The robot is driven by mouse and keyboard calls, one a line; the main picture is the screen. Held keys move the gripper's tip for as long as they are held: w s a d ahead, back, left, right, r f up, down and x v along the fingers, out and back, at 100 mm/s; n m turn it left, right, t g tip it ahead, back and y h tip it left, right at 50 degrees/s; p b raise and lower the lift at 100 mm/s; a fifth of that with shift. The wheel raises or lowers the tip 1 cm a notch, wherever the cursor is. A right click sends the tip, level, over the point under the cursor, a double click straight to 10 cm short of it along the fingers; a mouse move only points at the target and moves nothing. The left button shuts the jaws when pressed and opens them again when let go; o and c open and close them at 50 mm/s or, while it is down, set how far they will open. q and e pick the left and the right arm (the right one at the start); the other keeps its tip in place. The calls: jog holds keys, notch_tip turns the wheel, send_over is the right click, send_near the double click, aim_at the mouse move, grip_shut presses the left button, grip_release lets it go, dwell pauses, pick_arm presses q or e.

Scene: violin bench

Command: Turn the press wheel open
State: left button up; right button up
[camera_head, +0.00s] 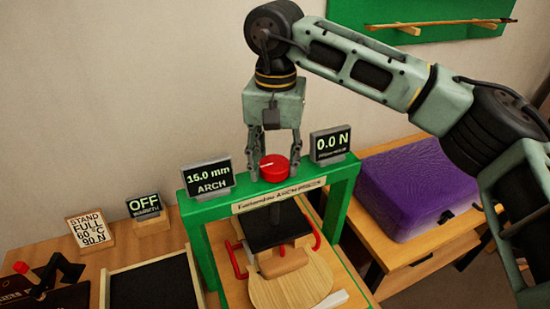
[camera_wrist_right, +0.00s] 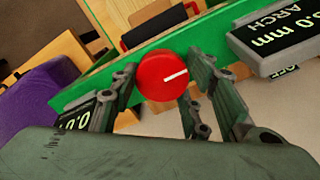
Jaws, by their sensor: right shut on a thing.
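The red press wheel (camera_head: 273,168) sits on top of the green press frame (camera_head: 199,228) in the head view. It also shows in the right wrist view (camera_wrist_right: 163,76), with a white line on its top pointing toward the picture's right. My right gripper (camera_head: 274,163) reaches down from above with its fingers on both sides of the wheel, shut on it. In the wrist view its fingers (camera_wrist_right: 163,85) flank the wheel. Under the frame a black press plate (camera_head: 270,222) hangs above a wooden violin plate (camera_head: 290,290). My left gripper is not in view.
An "15.0 mm ARCH" display (camera_head: 208,179) and a "0.0 N" display (camera_head: 331,144) stand on the frame, close beside my right gripper. A purple case (camera_head: 420,190) lies at the right. An "OFF" display (camera_head: 144,205) and a sign (camera_head: 90,229) stand left. A dark tray (camera_head: 153,287) is in front.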

aim_at(277, 162)
jog(key=shift+w+r, duration=0.1)
dwell(0.4)
jog(key=o, duration=1.1)
jog(key=shift+d, duration=0.15)
jog(key=shift+r, duration=0.15)
notch_tip(277, 162, up, 12)
jog(key=shift+f, duration=0.25)
